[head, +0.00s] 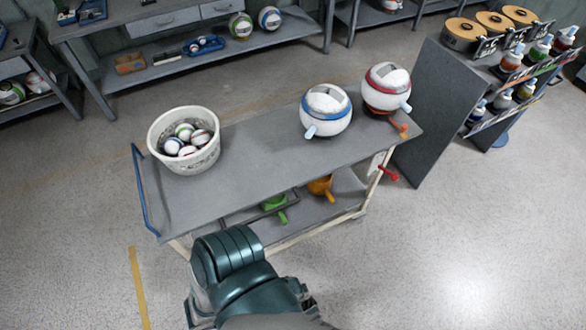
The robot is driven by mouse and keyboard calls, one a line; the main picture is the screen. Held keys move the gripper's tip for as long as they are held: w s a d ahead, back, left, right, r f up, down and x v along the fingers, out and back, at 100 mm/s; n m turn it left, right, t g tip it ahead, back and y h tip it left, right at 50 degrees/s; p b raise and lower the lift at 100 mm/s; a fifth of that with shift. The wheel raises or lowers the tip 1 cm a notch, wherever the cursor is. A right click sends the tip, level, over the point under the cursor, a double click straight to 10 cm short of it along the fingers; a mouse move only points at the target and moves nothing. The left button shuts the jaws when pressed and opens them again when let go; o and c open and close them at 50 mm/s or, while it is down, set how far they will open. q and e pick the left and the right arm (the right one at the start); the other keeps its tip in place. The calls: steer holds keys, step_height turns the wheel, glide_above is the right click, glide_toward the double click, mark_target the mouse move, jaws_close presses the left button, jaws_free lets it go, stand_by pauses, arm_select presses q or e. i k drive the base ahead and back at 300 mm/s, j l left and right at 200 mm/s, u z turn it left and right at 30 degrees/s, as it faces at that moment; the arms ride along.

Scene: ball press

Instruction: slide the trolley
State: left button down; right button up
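The trolley (245,165) is a grey two-level cart standing at an angle across the middle of the head view. A blue push handle (141,190) is at its left end. Its lower shelf (345,190) shows partly. A teal link of one of my arms comes up from the bottom edge, in front of the trolley's near left corner. It hides part of that corner and of the floor. I cannot tell which arm it is, or whether it touches the trolley. No fingertips of either gripper show.
On the trolley top are a white bucket (160,128) of several balls and two large round white objects, blue-banded (326,112) and red-banded (386,88). A dark panel (430,115) and bottle rack (520,90) stand right. Benches line the back. Floor in front is clear.

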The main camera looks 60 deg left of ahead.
mark_target(266, 156)
steer(key=u, duration=1.9)
